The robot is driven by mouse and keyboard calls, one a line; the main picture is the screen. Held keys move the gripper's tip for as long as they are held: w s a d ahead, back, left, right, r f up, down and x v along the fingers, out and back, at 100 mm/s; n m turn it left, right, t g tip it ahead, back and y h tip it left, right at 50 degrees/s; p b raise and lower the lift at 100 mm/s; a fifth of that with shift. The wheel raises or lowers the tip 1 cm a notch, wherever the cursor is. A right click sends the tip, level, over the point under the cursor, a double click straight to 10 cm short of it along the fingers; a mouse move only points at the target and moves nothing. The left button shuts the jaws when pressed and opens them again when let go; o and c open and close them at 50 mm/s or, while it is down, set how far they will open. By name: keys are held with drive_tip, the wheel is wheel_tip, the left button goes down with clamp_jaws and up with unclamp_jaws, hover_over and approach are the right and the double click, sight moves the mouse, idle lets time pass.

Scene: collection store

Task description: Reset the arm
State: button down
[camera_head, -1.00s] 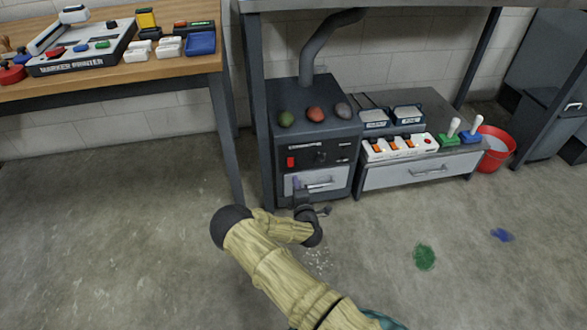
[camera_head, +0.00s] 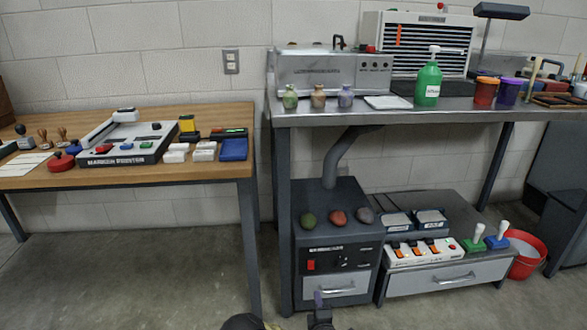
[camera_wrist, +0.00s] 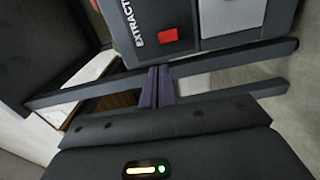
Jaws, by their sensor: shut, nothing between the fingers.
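My gripper (camera_head: 318,299) shows at the bottom edge of the head view, in front of the drawer of the dark extractor box (camera_head: 330,232). Its two purple fingers (camera_wrist: 157,86) are together in the wrist view, with nothing between them. The extractor's lettered front and red switch (camera_wrist: 168,36) lie beyond the fingertips. I cannot tell the exact gap between them. Most of my arm is below the head view.
A metal bench (camera_head: 400,114) carries bottles, cups and a louvred unit. Beneath it, a low drawer cabinet (camera_head: 432,283) stands beside the extractor, with a red bucket (camera_head: 526,262) to its right. A wooden table (camera_head: 222,180) holds a marker printer (camera_head: 125,146). Floor between is clear.

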drive_tip(key=s+d+r+m+g+h+p, duration=0.4)
drive_tip(key=d+r+m+g, duration=0.35)
drive_tip(key=r+m, duration=0.45)
drive_tip(key=s+a+r+m+g+y+p, duration=0.25)
drive_tip(key=s+r+m+g+p, duration=0.45)
drive_tip(key=s+r, duration=1.7)
wheel_tip(320, 180, up, 36)
drive_tip(key=p, duration=3.6)
drive_tip(key=shift+d+r+n+g+p, duration=0.25)
drive_tip(key=shift+n+g+p, duration=0.05)
drive_tip(key=shift+g+p, duration=0.1)
drive_tip(key=shift+y, duration=0.25)
